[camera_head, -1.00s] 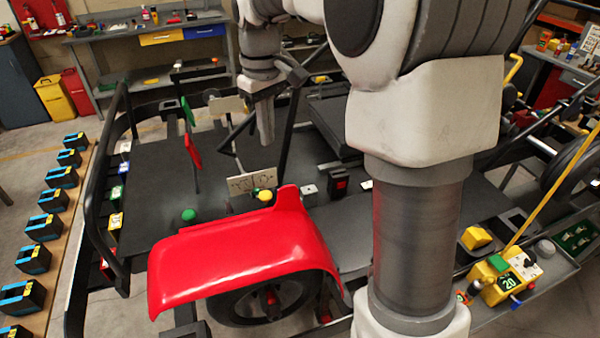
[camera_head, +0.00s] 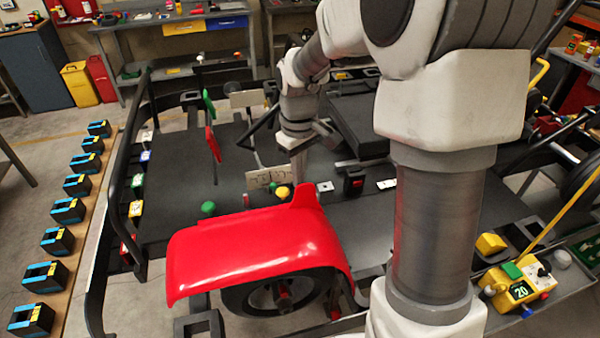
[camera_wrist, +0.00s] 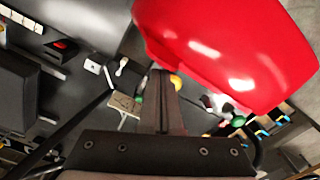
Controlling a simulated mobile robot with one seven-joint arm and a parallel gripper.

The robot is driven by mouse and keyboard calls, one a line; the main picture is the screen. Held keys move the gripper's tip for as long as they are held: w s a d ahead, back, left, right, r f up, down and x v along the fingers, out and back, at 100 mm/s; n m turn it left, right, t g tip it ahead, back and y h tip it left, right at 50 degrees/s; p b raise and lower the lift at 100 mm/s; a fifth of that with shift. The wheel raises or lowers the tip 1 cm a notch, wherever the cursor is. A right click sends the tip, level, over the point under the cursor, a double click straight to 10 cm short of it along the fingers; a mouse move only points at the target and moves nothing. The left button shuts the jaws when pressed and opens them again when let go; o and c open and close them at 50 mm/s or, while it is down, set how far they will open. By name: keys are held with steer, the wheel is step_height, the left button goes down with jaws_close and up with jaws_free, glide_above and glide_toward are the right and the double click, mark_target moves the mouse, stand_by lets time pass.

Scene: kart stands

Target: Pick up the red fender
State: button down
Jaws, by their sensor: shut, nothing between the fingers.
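The red fender (camera_head: 255,250) is a glossy curved shell over a black wheel (camera_head: 275,293) at the front of the kart in the head view. A narrow upright tab stands at its far right corner. In the wrist view the fender (camera_wrist: 235,50) fills the upper right. My gripper (camera_head: 297,172) is just behind that tab in the head view, pointing down, shut and empty. In the wrist view its closed fingers (camera_wrist: 160,78) end near the fender's lower left edge. I cannot tell whether they touch it.
A green knob (camera_head: 208,208) and a yellow knob (camera_head: 283,192) stand on the dark deck behind the fender. A black tubular rail (camera_head: 122,180) runs along the left. A yellow control box (camera_head: 515,287) sits at the right. Black-and-blue blocks line a board at far left.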

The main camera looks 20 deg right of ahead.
steer(key=shift+s+d, duration=0.1)
steer(key=shift+s, duration=0.1)
steer(key=shift+s+d, duration=0.45)
steer(key=shift+s, duration=0.4)
steer(key=shift+w+a, duration=0.1)
steer(key=shift+w, duration=0.05)
